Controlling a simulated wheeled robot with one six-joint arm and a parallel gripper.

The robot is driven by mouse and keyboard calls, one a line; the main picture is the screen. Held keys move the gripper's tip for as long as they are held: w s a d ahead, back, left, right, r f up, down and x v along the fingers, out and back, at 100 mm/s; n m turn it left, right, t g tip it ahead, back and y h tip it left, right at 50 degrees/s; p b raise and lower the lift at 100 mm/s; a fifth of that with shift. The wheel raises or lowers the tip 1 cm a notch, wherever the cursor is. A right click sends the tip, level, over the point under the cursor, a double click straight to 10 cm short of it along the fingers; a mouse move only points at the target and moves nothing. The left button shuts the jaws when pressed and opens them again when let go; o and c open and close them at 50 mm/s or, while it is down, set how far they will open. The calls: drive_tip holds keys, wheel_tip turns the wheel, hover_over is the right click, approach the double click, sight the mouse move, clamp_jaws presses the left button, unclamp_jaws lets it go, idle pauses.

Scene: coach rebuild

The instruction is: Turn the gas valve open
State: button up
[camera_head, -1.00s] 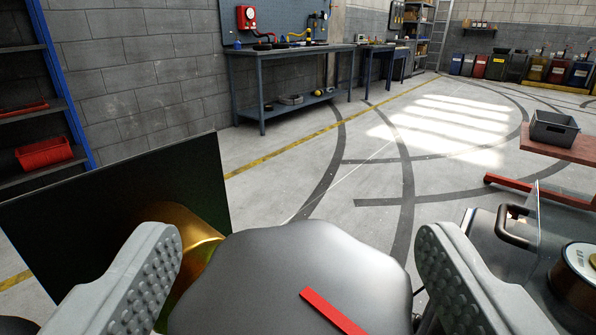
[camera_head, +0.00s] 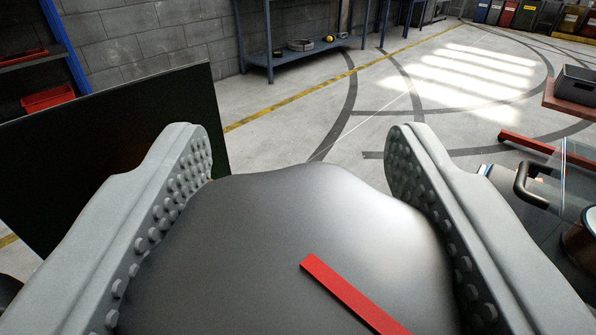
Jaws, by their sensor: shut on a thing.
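The gas valve's handle (camera_head: 280,225) is a large, dark grey, rounded knob with a wavy edge, low in the middle of the view. A red bar (camera_head: 350,293) lies on its top, slanting from upper left to lower right. My gripper (camera_head: 298,160) has its two grey, studded fingers on the left and right sides of the knob and is shut on it. The knob's lower part is cut off by the picture's edge. Its body underneath is hidden.
A black upright panel (camera_head: 110,150) stands close behind the left finger. At right are a clear sheet with a dark handle (camera_head: 530,185) and a red beam (camera_head: 530,143). A blue workbench (camera_head: 300,55) stands by the wall. Open floor lies between.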

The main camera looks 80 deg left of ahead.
drive_tip(key=shift+s+r+n+g, duration=0.1)
drive_tip(key=shift+n+g, duration=0.5)
drive_tip(key=shift+g, duration=0.4)
drive_tip(key=o, duration=1)
drive_tip(key=d, duration=0.5)
drive_tip(key=s+d, duration=0.1)
drive_tip(key=d, duration=1.1)
drive_tip(key=shift+s+d, duration=0.15)
drive_tip(key=shift+s, duration=0.25)
